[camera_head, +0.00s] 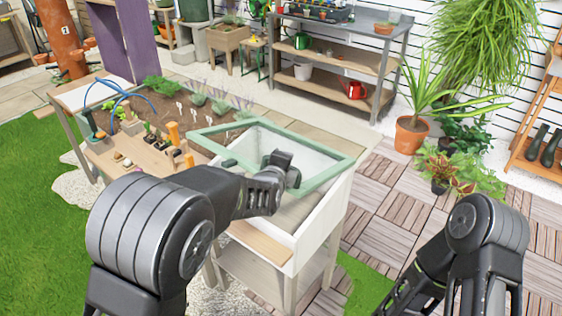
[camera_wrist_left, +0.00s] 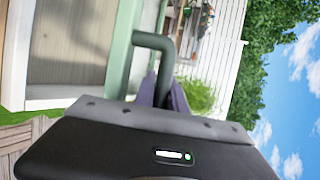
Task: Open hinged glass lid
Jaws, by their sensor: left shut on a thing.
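The glass lid's green frame (camera_head: 325,178) stands raised and tilted above the white cold-frame box (camera_head: 318,222); its far edge is near the box's back. White inner walls and part of the inside show. My left gripper (camera_head: 283,166) is over the lid's front bar, its fingertips not clearly seen. In the left wrist view, the green bar handle (camera_wrist_left: 160,42) on the lid frame (camera_wrist_left: 120,50) runs down to my gripper, which is shut on it. My right arm enters at the lower right; its gripper is outside the picture.
A wooden planter bed (camera_head: 150,160) with plants and small tools stands left of the box. Potted plants (camera_head: 411,135) stand at the right on wooden deck tiles. A shelf bench (camera_head: 335,62) is behind.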

